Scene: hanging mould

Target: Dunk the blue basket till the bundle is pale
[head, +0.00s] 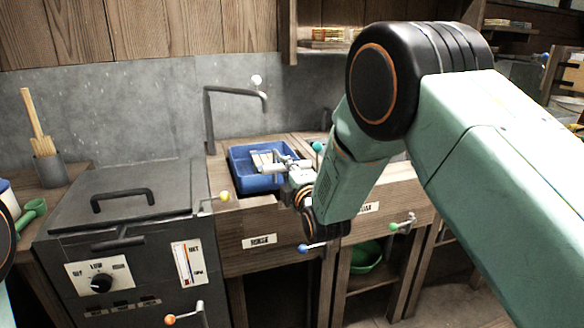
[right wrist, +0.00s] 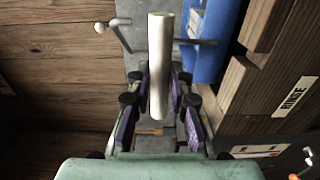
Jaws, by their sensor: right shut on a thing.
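The blue basket (head: 241,178), an open box shape, sits at the sink opening in the counter above a "RINSE" label. Part of it shows in the right wrist view (right wrist: 212,40). My right gripper (head: 283,164) reaches over its right side. In the right wrist view, my right gripper (right wrist: 160,95) is shut on a pale round bar (right wrist: 158,60). I cannot tell whether this bar belongs to the basket. A pale thing (head: 262,158) shows over the basket beside the fingers; I cannot tell if it is the bundle. My left gripper is out of view.
A bent grey tap (head: 232,91) stands behind the basket. A dark lidded vat (head: 130,197) with a dial and gauge stands left. Coloured lever knobs, yellow (head: 224,196) and blue (head: 303,248), stick out in front. A green bowl (head: 367,256) sits on the lower shelf.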

